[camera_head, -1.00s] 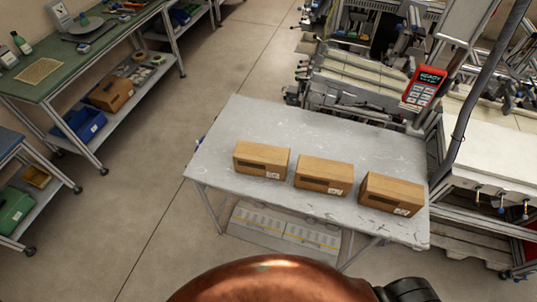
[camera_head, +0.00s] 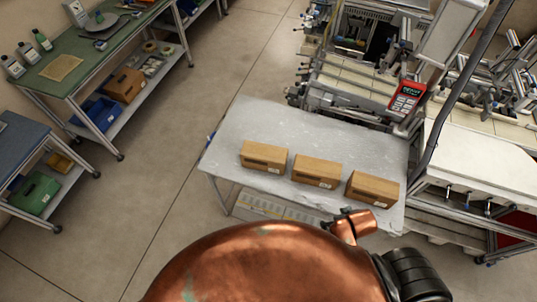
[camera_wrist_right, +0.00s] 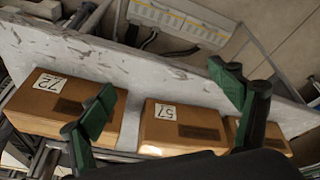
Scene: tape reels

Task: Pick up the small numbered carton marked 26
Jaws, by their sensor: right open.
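Three brown cartons stand in a row on the grey table (camera_head: 300,127): a left carton (camera_head: 264,157), a middle carton (camera_head: 316,172) and a right carton (camera_head: 372,189). Their labels are too small to read in the head view. In the right wrist view, one carton's label (camera_wrist_right: 60,82) looks like 72 and another's (camera_wrist_right: 165,111) looks like 57. The third carton (camera_wrist_right: 232,130) is partly behind a finger and its label is hidden. My right gripper (camera_wrist_right: 165,85) is open and empty, its green-padded fingers spread over the row. My left gripper is not in view.
A green workbench (camera_head: 95,55) with bottles and tools stands at the left. A machine with a red handheld unit (camera_head: 407,96) is behind the table, and a white-topped bench (camera_head: 480,150) is at the right. The table's back left is clear.

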